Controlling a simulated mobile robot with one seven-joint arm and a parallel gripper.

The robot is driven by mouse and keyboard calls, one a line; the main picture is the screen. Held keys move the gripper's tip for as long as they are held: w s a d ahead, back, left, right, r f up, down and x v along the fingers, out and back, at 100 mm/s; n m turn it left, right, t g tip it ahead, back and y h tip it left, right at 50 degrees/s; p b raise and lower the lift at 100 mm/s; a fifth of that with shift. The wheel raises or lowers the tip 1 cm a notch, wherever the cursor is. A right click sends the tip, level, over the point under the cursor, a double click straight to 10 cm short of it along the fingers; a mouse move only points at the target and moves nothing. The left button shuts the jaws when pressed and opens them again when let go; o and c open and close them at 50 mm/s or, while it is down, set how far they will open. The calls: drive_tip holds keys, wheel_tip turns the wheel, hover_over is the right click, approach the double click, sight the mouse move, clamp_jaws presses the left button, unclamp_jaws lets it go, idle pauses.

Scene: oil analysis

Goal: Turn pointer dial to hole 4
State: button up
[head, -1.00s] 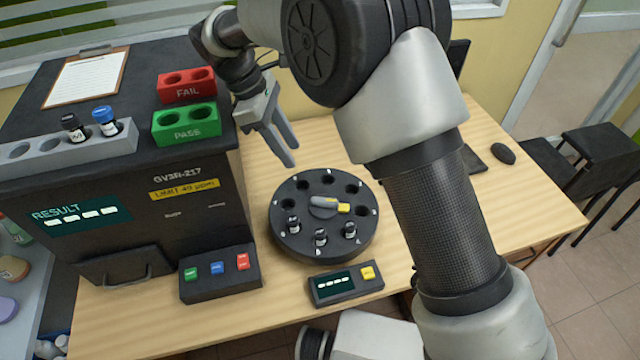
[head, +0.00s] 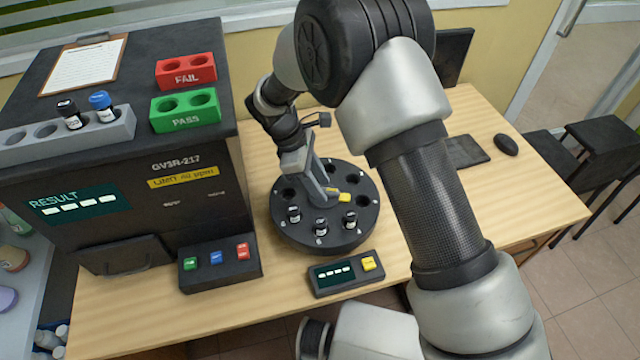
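The round black dial base (head: 350,240) stands on the table, with holes around its rim and three small dark vials in its front holes, one of them the middle vial (head: 320,227). The pointer (head: 344,197) at its centre is grey with a yellow tip, which points right. My gripper (head: 320,198) is at the dial's centre, its fingers reaching down over the pointer's left part and hiding most of it. I cannot tell whether the fingers touch or grip the pointer. The hole numbers are too small to read.
A black analyser (head: 150,225) with a RESULT screen fills the left. It carries a red FAIL block (head: 186,78), a green PASS block (head: 186,122) and a grey rack (head: 108,133) with two vials. A button box (head: 222,278) and small display (head: 328,282) stand in front.

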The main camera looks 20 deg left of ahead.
drive_tip(key=shift+d+f, duration=0.1)
clamp_jaws()
drive_tip(key=shift+m, duration=0.4)
drive_tip(key=m+g, duration=0.1)
drive_tip(key=m, duration=0.2)
drive_tip(key=shift+w+m+g, duration=0.3)
drive_tip(key=shift+g, duration=0.1)
drive_tip(key=m+g+y, duration=0.1)
drive_tip(key=m, duration=0.3)
drive_tip(key=shift+w, duration=0.15)
drive_tip(key=shift+m+g, duration=0.3)
unclamp_jaws()
